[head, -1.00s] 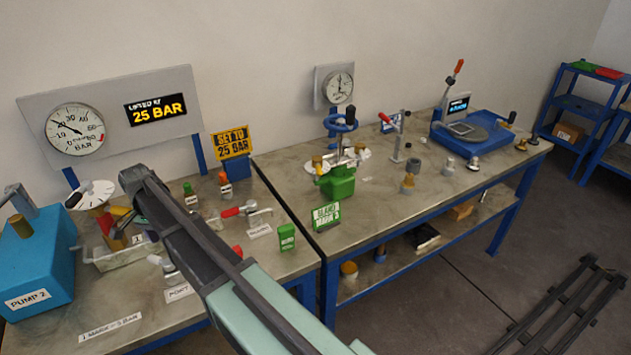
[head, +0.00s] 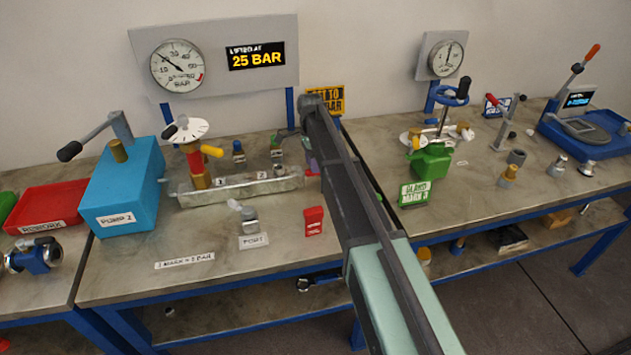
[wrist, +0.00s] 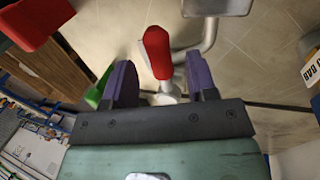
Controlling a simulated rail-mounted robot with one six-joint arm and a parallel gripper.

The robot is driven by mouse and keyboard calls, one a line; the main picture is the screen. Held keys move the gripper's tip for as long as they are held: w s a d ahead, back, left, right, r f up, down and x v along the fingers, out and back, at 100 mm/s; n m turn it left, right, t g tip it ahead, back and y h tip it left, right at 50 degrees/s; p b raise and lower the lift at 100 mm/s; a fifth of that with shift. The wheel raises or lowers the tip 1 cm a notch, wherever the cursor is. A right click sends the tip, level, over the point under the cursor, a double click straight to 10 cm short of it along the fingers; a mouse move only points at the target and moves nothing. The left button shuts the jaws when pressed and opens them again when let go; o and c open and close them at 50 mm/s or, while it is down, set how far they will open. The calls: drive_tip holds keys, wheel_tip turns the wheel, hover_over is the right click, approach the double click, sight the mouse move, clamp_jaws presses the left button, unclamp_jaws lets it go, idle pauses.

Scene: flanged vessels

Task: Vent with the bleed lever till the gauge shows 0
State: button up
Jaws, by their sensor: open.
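The round pressure gauge (head: 177,66) is on the grey back panel at upper left. Its needle points up and left, clearly away from 0; the exact figure is too small to read. A red-handled lever (wrist: 157,52) shows in the wrist view, probably the bleed lever; in the head view my arm hides it. My gripper (wrist: 160,78) is open, its two purple jaws on either side of the lever's handle end. I cannot tell whether they touch it. In the head view my arm covers most of the gripper.
A blue pump (head: 130,188), a port fitting (head: 249,220) and a red block (head: 313,221) are nearby. A green vessel (head: 431,162) stands to the right. Bench front is mostly clear.

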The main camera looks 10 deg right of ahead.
drive_tip(key=shift+b+x, duration=0.35)
drive_tip(key=shift+x, duration=0.8)
drive_tip(key=shift+r, duration=0.15)
clamp_jaws()
